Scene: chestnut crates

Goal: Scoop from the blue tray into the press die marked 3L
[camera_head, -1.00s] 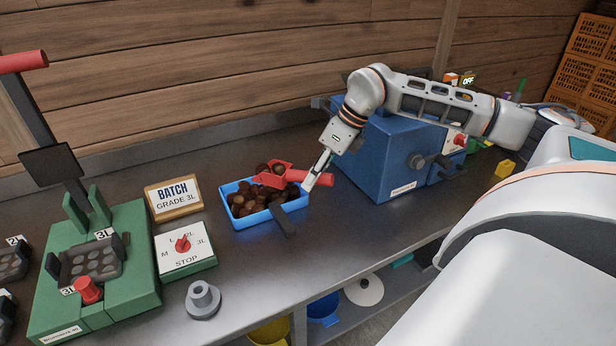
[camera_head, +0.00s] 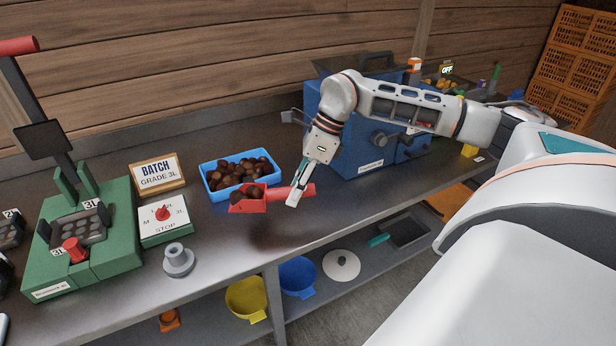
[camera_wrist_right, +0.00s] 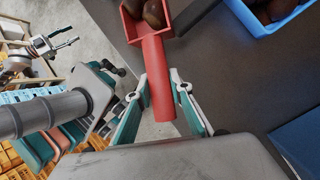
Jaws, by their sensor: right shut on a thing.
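The blue tray (camera_head: 213,192) sits on the bench in the head view, filled with brown chestnuts (camera_head: 240,170). My right gripper (camera_head: 294,198) is shut on the handle of a red scoop (camera_head: 248,206), just in front of the tray. The scoop holds a few chestnuts; the wrist view shows them in its pan (camera_wrist_right: 132,28), beside the tray's corner (camera_wrist_right: 262,22). The green press (camera_head: 110,240) stands at the left, with its grey die (camera_head: 82,229) between tags marked 3L (camera_head: 90,204).
A batch sign (camera_head: 158,174), a dial box (camera_head: 164,222) and a grey flanged piece (camera_head: 178,260) stand between tray and press. A blue machine (camera_head: 345,140) stands behind my right arm. The press's red-tipped lever (camera_head: 20,46) rises at the far left.

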